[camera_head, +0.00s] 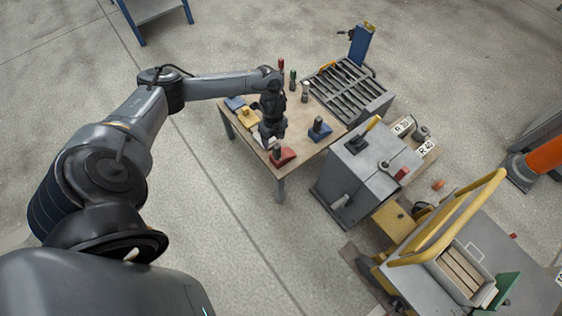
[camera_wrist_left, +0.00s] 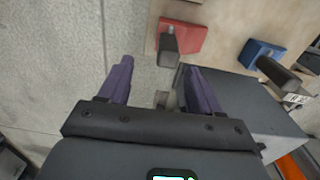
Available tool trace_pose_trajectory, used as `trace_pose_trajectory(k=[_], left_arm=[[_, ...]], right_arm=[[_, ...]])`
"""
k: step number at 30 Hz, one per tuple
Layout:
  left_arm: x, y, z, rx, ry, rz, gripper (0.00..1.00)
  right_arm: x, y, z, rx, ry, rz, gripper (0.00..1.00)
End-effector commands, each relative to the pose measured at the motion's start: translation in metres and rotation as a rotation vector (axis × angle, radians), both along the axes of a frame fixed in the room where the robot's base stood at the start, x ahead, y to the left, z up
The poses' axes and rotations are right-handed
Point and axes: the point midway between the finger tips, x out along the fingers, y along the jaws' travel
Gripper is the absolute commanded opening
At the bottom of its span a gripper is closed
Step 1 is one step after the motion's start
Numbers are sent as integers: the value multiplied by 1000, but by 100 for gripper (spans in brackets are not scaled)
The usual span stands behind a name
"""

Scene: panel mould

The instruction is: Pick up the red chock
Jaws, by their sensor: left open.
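The red chock (camera_head: 284,158) lies at the near edge of the wooden table, with a dark upright knob on it. In the left wrist view the red chock (camera_wrist_left: 181,38) shows ahead of the fingers, at the table edge, its grey knob pointing toward the camera. My left gripper (camera_head: 270,137) points down over the table, just behind and left of the red chock in the head view. In the left wrist view its two purple fingers (camera_wrist_left: 158,85) are apart with nothing between them. My right gripper is not in view.
A blue chock (camera_head: 319,129) with a dark knob stands right of the red one. Yellow (camera_head: 248,117) and blue blocks lie at the table's left. Red, green and pale handled tools stand at the back. A grey machine box (camera_head: 366,160) stands close by the table's right side.

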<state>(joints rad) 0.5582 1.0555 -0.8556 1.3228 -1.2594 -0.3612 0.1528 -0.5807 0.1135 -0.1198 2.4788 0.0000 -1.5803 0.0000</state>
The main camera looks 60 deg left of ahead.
Motion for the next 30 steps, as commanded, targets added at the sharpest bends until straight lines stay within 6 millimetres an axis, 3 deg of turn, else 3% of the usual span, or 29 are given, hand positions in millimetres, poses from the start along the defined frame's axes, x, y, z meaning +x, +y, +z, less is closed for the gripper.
trace_pose_trajectory(k=[6, 15, 23, 30], left_arm=[[10, 0, -14, -1, -20, 0, 64], [10, -1, -53, -1, -20, 1, 64], [9, -2, -66, -1, -20, 0, 64], [7, -7, -96, -1, -20, 0, 64]], right_arm=[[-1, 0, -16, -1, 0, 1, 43], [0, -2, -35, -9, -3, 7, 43], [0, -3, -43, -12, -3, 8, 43], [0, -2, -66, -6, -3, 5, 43]])
